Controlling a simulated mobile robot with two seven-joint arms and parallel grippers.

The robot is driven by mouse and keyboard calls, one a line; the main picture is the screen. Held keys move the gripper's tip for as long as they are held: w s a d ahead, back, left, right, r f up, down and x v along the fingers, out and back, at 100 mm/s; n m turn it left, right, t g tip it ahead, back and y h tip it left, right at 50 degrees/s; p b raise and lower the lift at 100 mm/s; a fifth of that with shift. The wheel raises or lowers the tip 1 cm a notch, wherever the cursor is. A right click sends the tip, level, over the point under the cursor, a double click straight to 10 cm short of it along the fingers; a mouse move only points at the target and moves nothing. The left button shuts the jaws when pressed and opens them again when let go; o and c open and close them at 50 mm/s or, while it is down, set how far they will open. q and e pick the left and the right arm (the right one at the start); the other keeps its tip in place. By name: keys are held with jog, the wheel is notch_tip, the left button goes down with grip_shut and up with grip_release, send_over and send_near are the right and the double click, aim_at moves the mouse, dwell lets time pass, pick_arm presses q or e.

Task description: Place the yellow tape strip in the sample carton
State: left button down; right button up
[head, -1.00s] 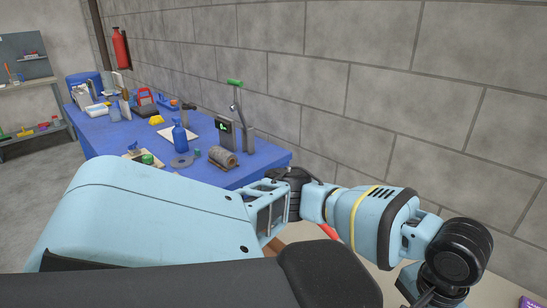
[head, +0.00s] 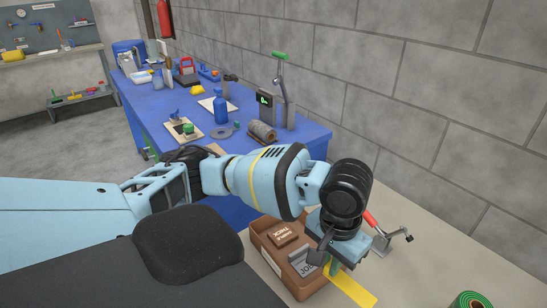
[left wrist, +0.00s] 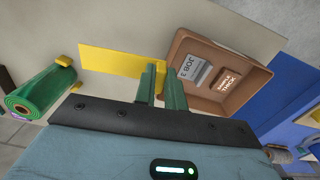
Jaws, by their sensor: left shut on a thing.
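The sample carton (head: 262,246) is an open brown box on the pale bench, below my left arm in the head view. It also shows in the left wrist view (left wrist: 262,80), right of the fingers. The yellow tape strip (head: 352,290) is flat and long; it extends to the left of the fingers in the left wrist view (left wrist: 105,60). My left gripper (head: 328,266), with green fingers (left wrist: 163,82), is shut on the strip's end nearest the carton. The strip's held end is partly hidden by the fingers. My right gripper is in neither view.
A brown labelled block (head: 283,234) and a grey job card (head: 303,262) are in the carton. A red-handled clamp (head: 380,232) stands behind the gripper. A green roll (head: 468,301) lies at the bench's right front. A blue table (head: 165,105) with tools stands beyond.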

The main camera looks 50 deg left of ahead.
aim_at(357, 284)
pick_arm(q)
jog(key=shift+s+a, duration=0.1)
jog(key=shift+w+d+f+m, duration=0.15)
jog(key=shift+d+f+m, duration=0.1)
jog(key=shift+m, duration=0.35)
jog(key=shift+w+d+f+m, duration=0.1)
jog(key=shift+w+d+m, duration=0.1)
jog(key=shift+m, duration=0.4)
jog(key=d+f+m, duration=0.1)
jog(key=m, duration=0.3)
jog(key=w+d+f+m, duration=0.1)
jog(key=d+m, duration=0.1)
jog(key=m, duration=0.2)
jog(key=w+d+f+m, duration=0.1)
jog(key=f+m, duration=0.1)
jog(key=m, duration=0.2)
jog(key=shift+d+p, duration=0.3)
jog(key=shift+d, duration=0.1)
jog(key=m, duration=0.1)
jog(key=d+f+m, duration=0.1)
jog(key=m, duration=0.2)
jog(key=shift+w+d+f, duration=0.15)
jog(key=shift+d+f, duration=0.05)
jog(key=shift+d, duration=0.05)
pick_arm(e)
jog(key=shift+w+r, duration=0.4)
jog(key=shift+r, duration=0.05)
pick_arm(q)
jog(key=shift+a, duration=0.1)
